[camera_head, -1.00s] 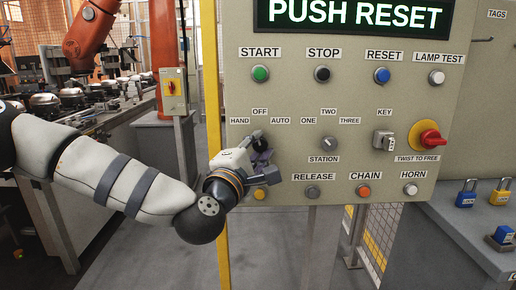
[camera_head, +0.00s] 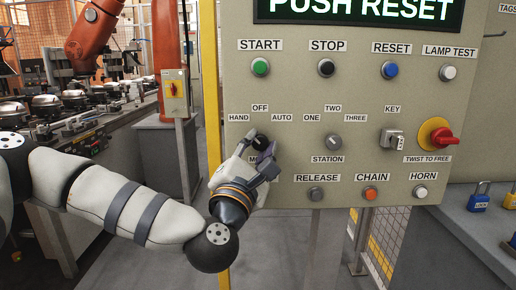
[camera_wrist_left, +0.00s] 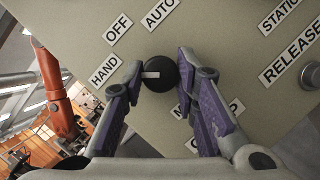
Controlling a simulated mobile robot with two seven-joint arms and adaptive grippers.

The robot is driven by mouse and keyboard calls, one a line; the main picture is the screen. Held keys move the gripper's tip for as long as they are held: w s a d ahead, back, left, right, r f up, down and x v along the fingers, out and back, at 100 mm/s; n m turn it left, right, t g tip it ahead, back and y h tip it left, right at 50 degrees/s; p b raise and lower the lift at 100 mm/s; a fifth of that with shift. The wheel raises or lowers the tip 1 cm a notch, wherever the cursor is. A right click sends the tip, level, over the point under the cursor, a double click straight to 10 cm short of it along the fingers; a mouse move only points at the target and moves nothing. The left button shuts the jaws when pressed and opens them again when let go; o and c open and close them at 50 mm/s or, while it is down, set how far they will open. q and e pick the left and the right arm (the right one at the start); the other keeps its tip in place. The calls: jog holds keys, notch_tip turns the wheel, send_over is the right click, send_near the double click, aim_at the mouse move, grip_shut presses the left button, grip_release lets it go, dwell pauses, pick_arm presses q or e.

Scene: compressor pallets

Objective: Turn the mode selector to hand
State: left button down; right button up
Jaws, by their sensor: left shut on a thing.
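The mode selector is a round black knob (camera_head: 260,142) on the beige panel, below the OFF label and between HAND and AUTO. In the left wrist view the knob (camera_wrist_left: 164,76) carries a white mark that points left, towards the HAND label (camera_wrist_left: 104,70). My left gripper (camera_head: 258,150) comes at it from the lower left and is shut on it. In the left wrist view its two purple-padded fingers (camera_wrist_left: 160,66) lie on either side of the knob. The gripper partly hides the label below the knob. My right gripper is not in view.
The station selector (camera_head: 333,142), key switch (camera_head: 393,140) and red twist knob (camera_head: 442,141) sit to the right on the panel. The START button (camera_head: 260,67) is above, the RELEASE button (camera_head: 316,194) below right. A yellow post (camera_head: 211,110) stands along the panel's left edge.

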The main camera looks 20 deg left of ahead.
pick_arm(q)
jog(key=shift+r, duration=0.25)
jog(key=c, duration=1.4)
grip_release()
jog(key=shift+o, duration=0.6)
jog(key=shift+w+f, duration=0.1)
jog(key=v, duration=0.7)
jog(key=shift+s, duration=0.3)
